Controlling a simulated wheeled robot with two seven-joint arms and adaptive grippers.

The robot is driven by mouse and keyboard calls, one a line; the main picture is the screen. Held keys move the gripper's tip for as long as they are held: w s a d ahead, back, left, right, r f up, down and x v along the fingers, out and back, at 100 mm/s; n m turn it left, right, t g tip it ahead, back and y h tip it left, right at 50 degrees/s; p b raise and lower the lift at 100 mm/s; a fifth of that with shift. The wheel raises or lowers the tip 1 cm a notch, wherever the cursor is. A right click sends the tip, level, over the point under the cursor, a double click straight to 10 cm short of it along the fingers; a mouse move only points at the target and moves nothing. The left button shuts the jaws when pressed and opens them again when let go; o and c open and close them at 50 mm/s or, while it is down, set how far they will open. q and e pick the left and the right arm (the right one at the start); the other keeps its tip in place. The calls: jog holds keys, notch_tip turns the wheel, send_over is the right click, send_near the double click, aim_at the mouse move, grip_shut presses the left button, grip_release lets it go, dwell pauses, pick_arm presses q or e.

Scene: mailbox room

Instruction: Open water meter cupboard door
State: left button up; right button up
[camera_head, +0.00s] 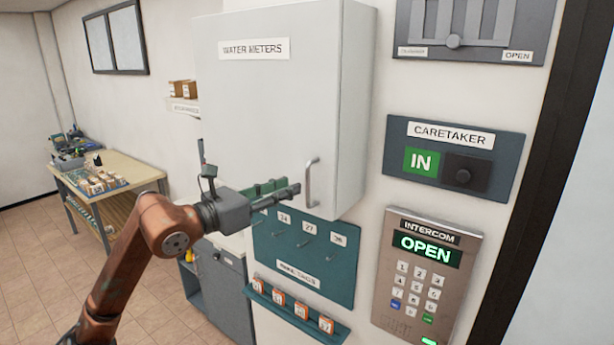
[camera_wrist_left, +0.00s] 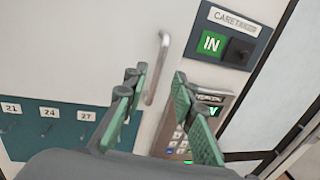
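The water meter cupboard (camera_head: 255,110) is a pale grey box on the wall with a "WATER METERS" label on its door. The door looks shut. Its vertical silver bar handle (camera_head: 312,183) is at the lower right of the door and shows in the left wrist view (camera_wrist_left: 158,68). My left gripper (camera_head: 280,188) is just left of the handle in the head view, its fingers pointing toward it. In the left wrist view the green-padded fingers (camera_wrist_left: 158,95) are apart, with the handle beyond them and nothing held. My right gripper is not in view.
A teal key-tag board (camera_head: 305,260) with hooks hangs below the cupboard, above a ledge (camera_head: 295,318) of orange-labelled items. To the right are the caretaker panel (camera_head: 500,150) and intercom keypad (camera_head: 425,275). A table (camera_head: 115,180) stands at far left.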

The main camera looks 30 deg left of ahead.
pick_arm(q)
jog(key=p, duration=0.3)
send_over(307, 203)
jog(key=shift+a+r, duration=0.1)
jog(key=shift+a, duration=0.05)
jog(key=shift+w, duration=0.35)
jog(key=shift+c, duration=0.5)
grip_shut()
